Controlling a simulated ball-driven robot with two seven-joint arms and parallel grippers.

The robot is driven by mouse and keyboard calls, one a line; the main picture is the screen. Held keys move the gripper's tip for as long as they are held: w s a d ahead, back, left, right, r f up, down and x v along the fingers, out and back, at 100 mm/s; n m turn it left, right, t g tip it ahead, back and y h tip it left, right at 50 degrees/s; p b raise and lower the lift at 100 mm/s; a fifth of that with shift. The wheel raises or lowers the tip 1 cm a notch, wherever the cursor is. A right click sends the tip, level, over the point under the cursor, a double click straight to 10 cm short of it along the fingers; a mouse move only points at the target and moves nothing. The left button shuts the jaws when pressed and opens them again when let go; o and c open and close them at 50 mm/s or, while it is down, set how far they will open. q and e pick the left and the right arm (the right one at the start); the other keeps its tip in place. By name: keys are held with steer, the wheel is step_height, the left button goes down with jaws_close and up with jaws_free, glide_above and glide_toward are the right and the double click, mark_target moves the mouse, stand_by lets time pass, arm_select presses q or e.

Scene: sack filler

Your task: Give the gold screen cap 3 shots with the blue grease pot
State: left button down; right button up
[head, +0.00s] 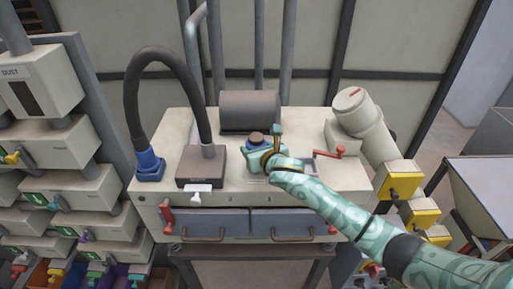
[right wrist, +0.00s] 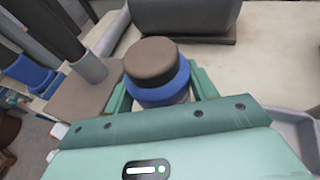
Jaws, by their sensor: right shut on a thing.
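The blue grease pot (right wrist: 184,82), with a dark brown round top, stands between the fingers of my right gripper (right wrist: 162,92) in the right wrist view. It also shows in the head view (head: 257,138), over the middle of the pale bench, where my right gripper (head: 257,150) is shut on it. The pot looks upright; its lower part is hidden by the gripper. I cannot tell whether it touches the bench top. I cannot clearly make out a gold screen cap. My left gripper is not in view.
The pale bench (head: 340,180) carries a dark cylinder (head: 249,111) behind the pot. A black hose (head: 133,90) arches from a blue fitting (head: 149,165) to a brown block (head: 201,168). A red crank (head: 330,152) and a sloping white tube with yellow blocks (head: 398,184) stand right.

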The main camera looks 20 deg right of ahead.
mark_target(256, 137)
steer(key=shift+f+b, duration=0.5)
steer(key=shift+f, duration=0.3)
stand_by(1.1)
steer(key=shift+r, duration=0.1)
steer(key=shift+r+p, duration=0.8)
steer(key=shift+p, duration=0.35)
step_height(256, 137, up, 3)
steer(key=p, duration=0.3)
steer(key=shift+f, duration=0.1)
steer(key=shift+r, duration=1.1)
